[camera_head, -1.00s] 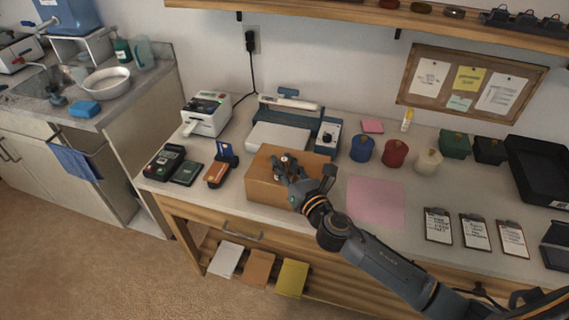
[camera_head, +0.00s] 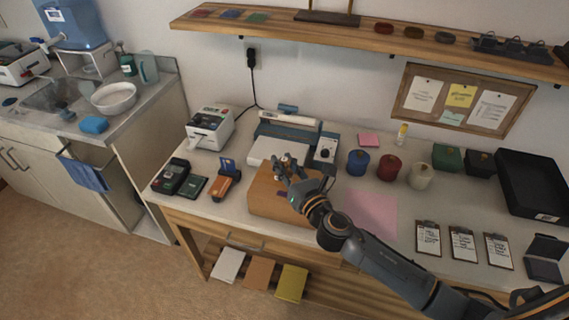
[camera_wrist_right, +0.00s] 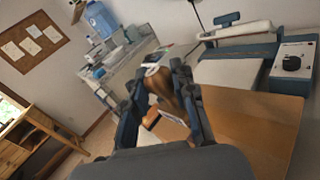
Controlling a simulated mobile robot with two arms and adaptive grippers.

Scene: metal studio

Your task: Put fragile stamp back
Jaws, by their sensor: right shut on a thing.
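My right gripper (camera_head: 287,166) is above the brown cardboard box (camera_head: 262,205) on the workbench. In the right wrist view the gripper (camera_wrist_right: 161,88) is shut on a stamp with a brown, wooden-looking handle (camera_wrist_right: 160,84). The stamp's lower part is partly hidden by the fingers, and I cannot read any marking on it. The box top (camera_wrist_right: 250,120) fills the right of that view. In the head view the stamp is mostly hidden by the fingers. A small dark purple mark shows on the box top (camera_head: 282,194). My left gripper is not in view.
Blue, red and white round containers (camera_head: 389,166) stand right of the box, behind a pink sheet (camera_head: 371,213). A press-like machine (camera_head: 275,150) stands behind the box. Clipboards (camera_head: 463,244) lie at right. A wall shelf (camera_head: 400,48) holds a dark rack (camera_head: 512,46).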

